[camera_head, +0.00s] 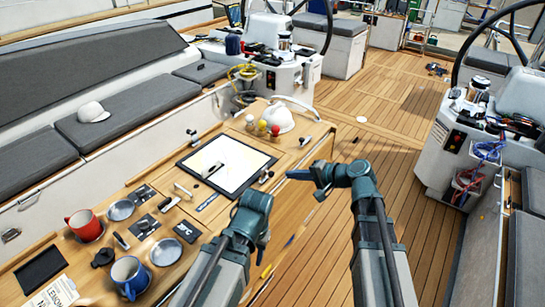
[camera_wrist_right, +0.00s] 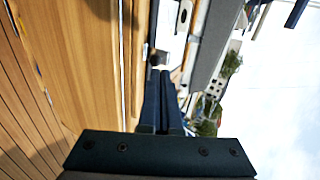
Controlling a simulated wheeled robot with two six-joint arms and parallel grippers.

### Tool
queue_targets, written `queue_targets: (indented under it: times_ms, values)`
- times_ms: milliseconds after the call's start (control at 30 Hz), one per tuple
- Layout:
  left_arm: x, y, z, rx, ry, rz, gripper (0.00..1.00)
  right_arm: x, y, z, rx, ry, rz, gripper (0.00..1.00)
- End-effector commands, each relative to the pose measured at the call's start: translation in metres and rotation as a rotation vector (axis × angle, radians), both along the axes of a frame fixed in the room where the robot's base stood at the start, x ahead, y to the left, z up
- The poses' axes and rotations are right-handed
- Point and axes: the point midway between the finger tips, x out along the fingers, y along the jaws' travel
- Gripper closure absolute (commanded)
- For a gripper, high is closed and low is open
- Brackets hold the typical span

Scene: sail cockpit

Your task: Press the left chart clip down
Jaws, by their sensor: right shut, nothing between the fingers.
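A white chart (camera_head: 240,158) in a black frame lies flat on the wooden cockpit table. A small dark fitting (camera_head: 212,170) sits on its left part. A silver lever (camera_head: 183,191) lies just off its left edge. I cannot tell for sure which of these is the left chart clip. My right gripper (camera_head: 292,174) is shut and empty, to the right of the chart, pointing left; its fingers also show together in the right wrist view (camera_wrist_right: 165,95). My left gripper (camera_head: 262,245) is lower in the picture, near the table's right edge; its jaws are not clear.
A red mug (camera_head: 85,224), a blue mug (camera_head: 130,275) and grey dishes (camera_head: 166,251) stand at the table's lower left. A white cap (camera_head: 278,120) and several small coloured balls (camera_head: 262,126) are beyond the chart. The wooden deck (camera_head: 355,110) is mostly clear.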

Motion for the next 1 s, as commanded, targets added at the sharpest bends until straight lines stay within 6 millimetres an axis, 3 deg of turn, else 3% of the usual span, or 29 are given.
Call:
queue_targets:
  times_ms: [133, 567, 1000]
  values:
    - [0.0, 0.0, 0.01, 0.0, 0.0, 0.0, 0.55, 0.006, -0.006, 0.016, 0.03, -0.006, -0.025, 1.0]
    - [0.0, 0.0, 0.008, 0.0, 0.0, 0.0, 0.55, 0.008, -0.005, 0.014, 0.036, -0.007, -0.028, 1.0]
    - [0.0, 0.0, -0.024, 0.0, 0.0, 0.0, 0.55, 0.044, 0.043, -0.018, 0.034, -0.006, -0.026, 1.0]
